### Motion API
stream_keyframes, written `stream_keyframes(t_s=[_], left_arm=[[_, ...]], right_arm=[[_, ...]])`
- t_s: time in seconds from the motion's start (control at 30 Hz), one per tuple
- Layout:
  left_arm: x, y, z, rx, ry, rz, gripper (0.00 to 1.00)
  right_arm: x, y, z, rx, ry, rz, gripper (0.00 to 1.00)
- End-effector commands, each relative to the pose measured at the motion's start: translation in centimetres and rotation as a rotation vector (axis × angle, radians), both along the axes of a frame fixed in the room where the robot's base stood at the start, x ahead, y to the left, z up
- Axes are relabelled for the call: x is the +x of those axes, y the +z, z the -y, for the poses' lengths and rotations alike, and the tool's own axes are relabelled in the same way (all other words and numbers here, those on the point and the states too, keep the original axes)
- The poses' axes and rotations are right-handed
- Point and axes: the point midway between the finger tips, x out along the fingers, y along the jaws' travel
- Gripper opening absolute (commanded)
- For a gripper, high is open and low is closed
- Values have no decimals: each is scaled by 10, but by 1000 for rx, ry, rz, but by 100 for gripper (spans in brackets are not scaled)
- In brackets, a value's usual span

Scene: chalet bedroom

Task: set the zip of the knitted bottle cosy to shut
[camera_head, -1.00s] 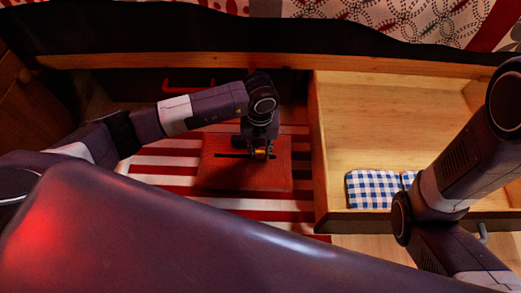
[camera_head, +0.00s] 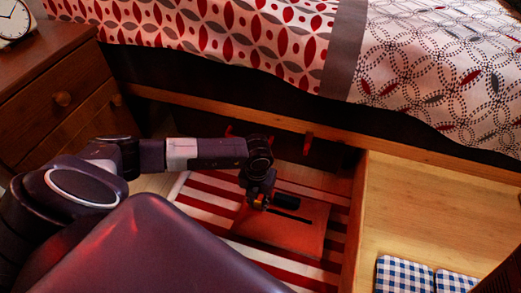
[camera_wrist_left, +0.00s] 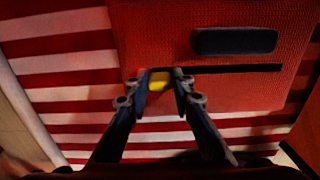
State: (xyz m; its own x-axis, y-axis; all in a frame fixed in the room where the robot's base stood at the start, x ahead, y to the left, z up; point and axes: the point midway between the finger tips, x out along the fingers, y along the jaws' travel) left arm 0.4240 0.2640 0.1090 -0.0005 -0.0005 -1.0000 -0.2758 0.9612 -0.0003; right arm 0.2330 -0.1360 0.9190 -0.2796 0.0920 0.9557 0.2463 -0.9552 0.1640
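The red knitted cosy (camera_head: 285,235) lies flat on the striped rug, and it fills much of the left wrist view (camera_wrist_left: 230,92). A dark straight zip line (camera_wrist_left: 240,69) runs across it, beside a dark rounded patch (camera_wrist_left: 235,41). My left gripper (camera_wrist_left: 164,78) is at the left end of the visible line, its fingertips close around a small yellow zip pull (camera_wrist_left: 159,81). In the head view my left gripper (camera_head: 259,201) points down at the cosy's left part and hides some of the line. My right gripper is out of view.
An open wooden drawer (camera_head: 420,215) with blue checked cloths (camera_head: 404,274) stands right of the cosy. The bed (camera_head: 240,35) is behind, and a nightstand (camera_head: 60,75) with a clock (camera_head: 12,20) is at left. Striped rug (camera_head: 215,195) surrounds the cosy.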

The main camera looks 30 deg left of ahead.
Motion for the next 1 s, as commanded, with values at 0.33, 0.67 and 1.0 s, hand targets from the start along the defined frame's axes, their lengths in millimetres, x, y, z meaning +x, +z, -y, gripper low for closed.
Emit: stream_keyframes(t_s=[0.33,0.67,1.0], left_arm=[[0,0,0,1,1,1,39],[2,32,-1,1,-1,5,39],[1,100,-1,1,1,4,39]], right_arm=[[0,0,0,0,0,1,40],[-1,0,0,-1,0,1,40],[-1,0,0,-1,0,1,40]])
